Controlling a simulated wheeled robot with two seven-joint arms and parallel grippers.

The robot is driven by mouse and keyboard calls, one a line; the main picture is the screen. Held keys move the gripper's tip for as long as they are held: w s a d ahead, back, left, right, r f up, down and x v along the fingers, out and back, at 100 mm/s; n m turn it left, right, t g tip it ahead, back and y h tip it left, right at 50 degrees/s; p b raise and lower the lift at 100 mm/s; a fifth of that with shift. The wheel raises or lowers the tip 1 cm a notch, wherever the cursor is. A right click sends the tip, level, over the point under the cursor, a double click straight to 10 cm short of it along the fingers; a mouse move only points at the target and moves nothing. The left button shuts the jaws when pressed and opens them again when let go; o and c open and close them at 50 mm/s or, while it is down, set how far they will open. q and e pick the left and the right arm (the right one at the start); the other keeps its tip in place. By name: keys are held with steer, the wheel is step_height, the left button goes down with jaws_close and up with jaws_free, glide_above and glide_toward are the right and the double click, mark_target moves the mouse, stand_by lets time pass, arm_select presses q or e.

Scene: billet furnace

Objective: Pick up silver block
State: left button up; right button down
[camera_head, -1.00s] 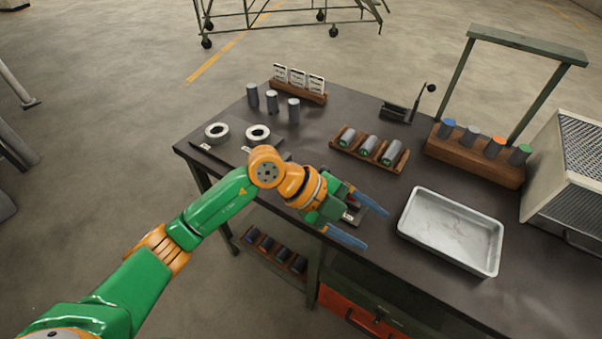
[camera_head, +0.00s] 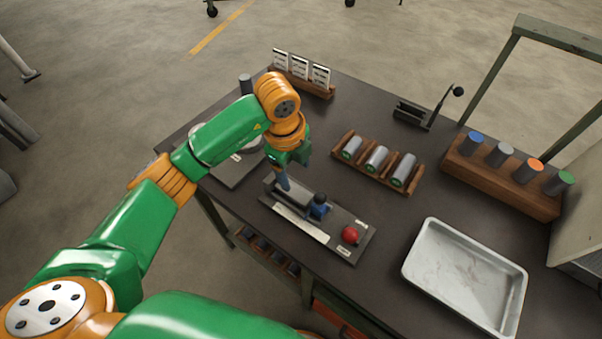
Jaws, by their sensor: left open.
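Several silver cylindrical pieces are in view, and I cannot tell which is the silver block. Three lie in a wooden cradle rack: left (camera_head: 352,147), middle (camera_head: 377,158) and right (camera_head: 404,169), with green ends toward me. A grey cylinder (camera_head: 245,84) stands at the back left, partly behind my left arm. My right gripper is out of view.
The fixture carries a blue part (camera_head: 319,206) and a red knob (camera_head: 351,235). A metal tray (camera_head: 410,265) lies at front right. A wooden block (camera_head: 500,182) holds several colour-topped cylinders. A card holder (camera_head: 315,90) and lever device (camera_head: 415,113) stand at the back.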

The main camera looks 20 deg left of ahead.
mark_target(295, 193)
arm_select(q)
steer(key=s+f+p, duration=0.2)
steer(key=f, duration=0.1)
steer(key=shift+f, duration=0.2)
steer(key=shift+w+d+f, duration=0.1)
steer(key=shift+w+f, duration=0.05)
steer(key=shift+f, duration=0.45)
steer(key=shift+w+f, duration=0.1)
steer(key=shift+f, duration=0.5)
steer(key=shift+w+f, duration=0.2)
steer(key=shift+w, duration=0.1)
steer(key=shift+s, duration=0.15)
steer(key=c, duration=0.6)
jaws_close()
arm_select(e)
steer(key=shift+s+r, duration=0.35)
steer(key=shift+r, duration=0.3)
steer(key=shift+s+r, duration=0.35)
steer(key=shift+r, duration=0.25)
